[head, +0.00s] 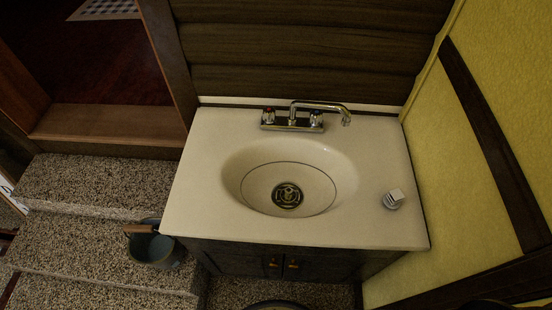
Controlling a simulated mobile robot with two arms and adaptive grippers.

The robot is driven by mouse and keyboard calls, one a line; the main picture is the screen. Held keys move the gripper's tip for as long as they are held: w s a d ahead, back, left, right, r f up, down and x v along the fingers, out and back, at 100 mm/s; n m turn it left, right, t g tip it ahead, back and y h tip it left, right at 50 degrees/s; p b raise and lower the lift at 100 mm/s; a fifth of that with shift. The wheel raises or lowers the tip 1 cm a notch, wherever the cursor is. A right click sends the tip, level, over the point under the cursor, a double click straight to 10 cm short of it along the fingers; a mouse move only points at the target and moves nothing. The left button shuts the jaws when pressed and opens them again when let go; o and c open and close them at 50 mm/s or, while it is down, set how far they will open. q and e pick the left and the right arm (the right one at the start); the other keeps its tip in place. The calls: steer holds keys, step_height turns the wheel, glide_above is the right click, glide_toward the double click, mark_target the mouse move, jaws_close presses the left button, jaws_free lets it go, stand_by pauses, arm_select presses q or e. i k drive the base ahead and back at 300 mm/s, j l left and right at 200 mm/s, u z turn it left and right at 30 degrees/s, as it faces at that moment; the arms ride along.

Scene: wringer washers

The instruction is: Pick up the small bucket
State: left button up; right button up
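The small bucket (154,252) is dark grey-blue and stands at the lower left in the head view, by the carpeted steps and beside the left front corner of the sink counter. Its handle has a brown grip (140,229) that shows at its upper left. The inside of the bucket looks bluish. I cannot tell whether anything is in it. Neither of my grippers can be made out in this view.
A cream sink counter (200,190) with a chrome faucet (300,118) stands over a dark cabinet (240,257). A small white-topped item (394,198) is on its right. Speckled carpeted steps (80,185) rise at left toward a doorway. A yellow wall (500,80) closes the right.

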mark_target(146, 245)
steer(key=u, duration=1.55)
steer(key=j+z, duration=0.15)
steer(key=z, duration=1.4)
steer(key=k+j+z, duration=0.4)
steer(key=k+j, duration=0.15)
